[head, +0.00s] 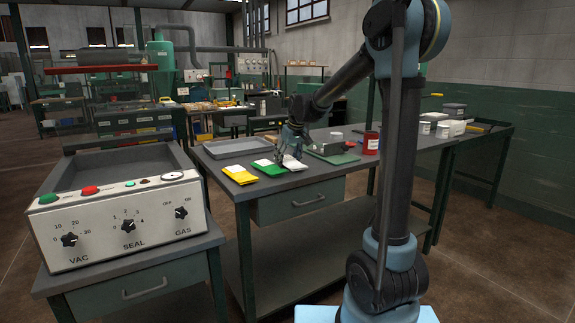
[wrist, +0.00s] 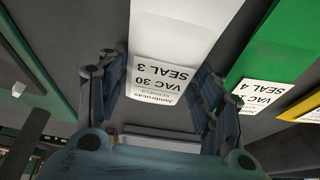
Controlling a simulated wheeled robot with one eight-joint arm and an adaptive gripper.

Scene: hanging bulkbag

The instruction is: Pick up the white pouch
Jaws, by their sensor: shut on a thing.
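The white pouch (head: 293,164) is at the right end of a row of three pouches on the workbench. In the wrist view the white pouch (wrist: 175,32) lies between my fingers, its label upside down and reading VAC 30, SEAL 3. My gripper (head: 288,154) points down over it, and its two fingers (wrist: 166,85) are closed on the pouch's sides. I cannot tell whether the pouch is clear of the bench top.
A green pouch (head: 269,167) and a yellow pouch (head: 240,175) lie to the left. A grey tray (head: 224,148) is behind. A green mat (head: 333,156) and a red can (head: 370,143) are to the right. A vacuum sealer (head: 118,222) stands at the left.

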